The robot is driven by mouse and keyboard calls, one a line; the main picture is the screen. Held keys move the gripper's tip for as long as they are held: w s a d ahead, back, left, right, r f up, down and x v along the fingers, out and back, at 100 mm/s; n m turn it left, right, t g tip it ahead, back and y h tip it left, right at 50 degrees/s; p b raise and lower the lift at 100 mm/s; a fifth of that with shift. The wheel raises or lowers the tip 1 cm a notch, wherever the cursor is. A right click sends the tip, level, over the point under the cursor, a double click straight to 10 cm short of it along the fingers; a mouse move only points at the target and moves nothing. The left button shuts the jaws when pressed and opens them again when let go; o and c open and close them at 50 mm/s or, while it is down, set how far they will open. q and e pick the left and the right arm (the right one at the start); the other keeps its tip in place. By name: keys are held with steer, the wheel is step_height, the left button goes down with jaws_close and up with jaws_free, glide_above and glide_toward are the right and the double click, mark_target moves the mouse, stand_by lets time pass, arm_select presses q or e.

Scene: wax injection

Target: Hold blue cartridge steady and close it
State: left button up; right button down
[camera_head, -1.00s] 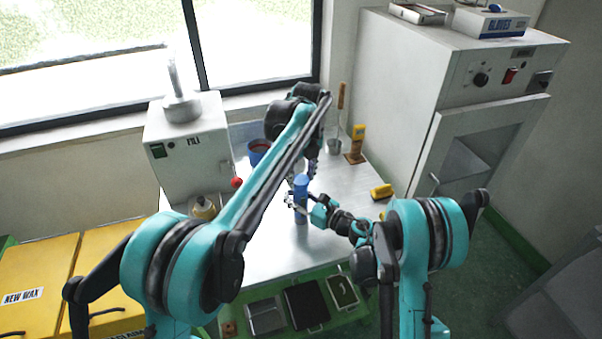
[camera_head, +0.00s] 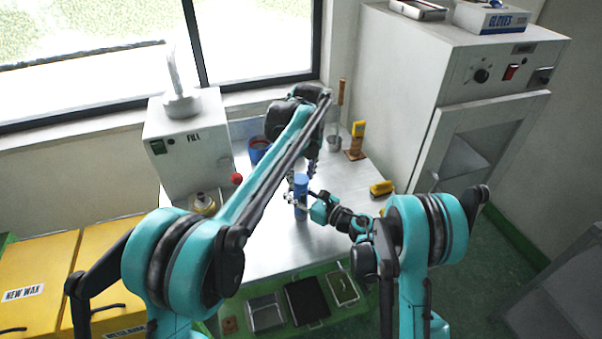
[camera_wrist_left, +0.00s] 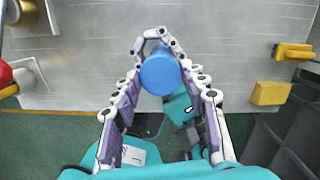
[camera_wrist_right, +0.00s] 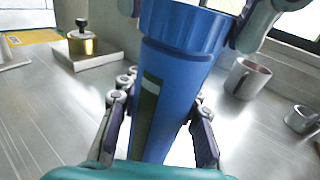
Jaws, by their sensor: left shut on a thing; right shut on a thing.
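The blue cartridge (camera_head: 300,207) stands upright on the metal table, in the middle of the head view. My right gripper (camera_wrist_right: 160,105) is shut around its body from the side; the body with a dark window strip fills the middle of the right wrist view. The blue cap (camera_wrist_left: 160,74) is on top of the cartridge. My left gripper (camera_wrist_left: 160,62) comes from above and its fingers are shut on the cap. In the head view my left arm partly hides that gripper. Whether the cap is fully seated I cannot tell.
The white fill machine (camera_head: 190,140) stands at the table's left. The table around the cartridge is mostly clear.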

arm_select(q)
steer(key=m, duration=0.6)
steer(key=shift+a+m+h, duration=0.1)
steer(key=shift+m+h, duration=0.2)
steer(key=o, duration=0.8)
steer(key=shift+o, duration=0.2)
steer(key=shift+r, duration=2.25)
steer(key=shift+c, duration=0.3)
